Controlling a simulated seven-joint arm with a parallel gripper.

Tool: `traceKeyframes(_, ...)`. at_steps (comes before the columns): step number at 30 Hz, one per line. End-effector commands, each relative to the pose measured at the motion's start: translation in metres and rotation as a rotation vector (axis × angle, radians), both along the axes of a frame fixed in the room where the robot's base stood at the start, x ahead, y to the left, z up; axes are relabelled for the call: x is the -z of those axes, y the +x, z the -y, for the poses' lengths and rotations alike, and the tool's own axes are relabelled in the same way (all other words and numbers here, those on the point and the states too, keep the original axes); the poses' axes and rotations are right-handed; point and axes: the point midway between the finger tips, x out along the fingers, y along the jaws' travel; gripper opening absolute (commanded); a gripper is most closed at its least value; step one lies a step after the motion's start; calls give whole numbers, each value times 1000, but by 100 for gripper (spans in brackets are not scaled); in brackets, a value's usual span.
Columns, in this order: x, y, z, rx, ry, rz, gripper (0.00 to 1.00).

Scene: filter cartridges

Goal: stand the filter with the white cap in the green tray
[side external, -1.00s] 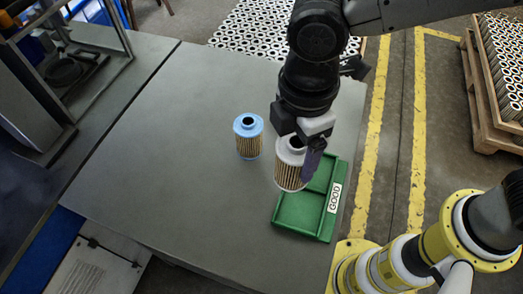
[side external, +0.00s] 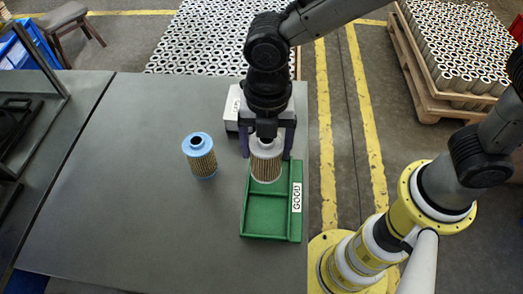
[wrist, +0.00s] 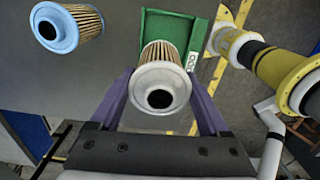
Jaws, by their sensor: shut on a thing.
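The filter with the white cap (side external: 266,165) is upright between the purple fingers of my gripper (side external: 266,150), which is shut on it near the cap. It is over the far compartment of the green tray (side external: 268,225); I cannot tell whether its base touches the tray floor. The tray has a divider and a "GOOD" label on its right rim. In the wrist view the white cap (wrist: 160,93) faces the camera between both fingers, with part of the green tray (wrist: 165,27) beyond it. A filter with a blue cap (side external: 200,157) stands apart on the table, left of the tray.
A light grey box or tray (side external: 231,117) with a label sits behind my gripper, partly hidden. The grey table (side external: 120,190) is clear left of the blue-capped filter. A pallet of filters (side external: 455,65) stands on the floor at the right.

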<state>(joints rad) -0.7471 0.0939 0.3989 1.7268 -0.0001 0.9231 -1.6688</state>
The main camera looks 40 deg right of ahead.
Motion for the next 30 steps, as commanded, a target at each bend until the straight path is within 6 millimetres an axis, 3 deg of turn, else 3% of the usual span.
traceKeyframes(3, 9, 7, 17, 38, 1, 1, 20)
traceKeyframes(6, 11, 10, 22, 56, 1, 1, 20)
traceKeyframes(21, 41, 10, 22, 60, 0, 0, 20)
traceKeyframes(30, 46, 11, 22, 60, 1, 1, 20)
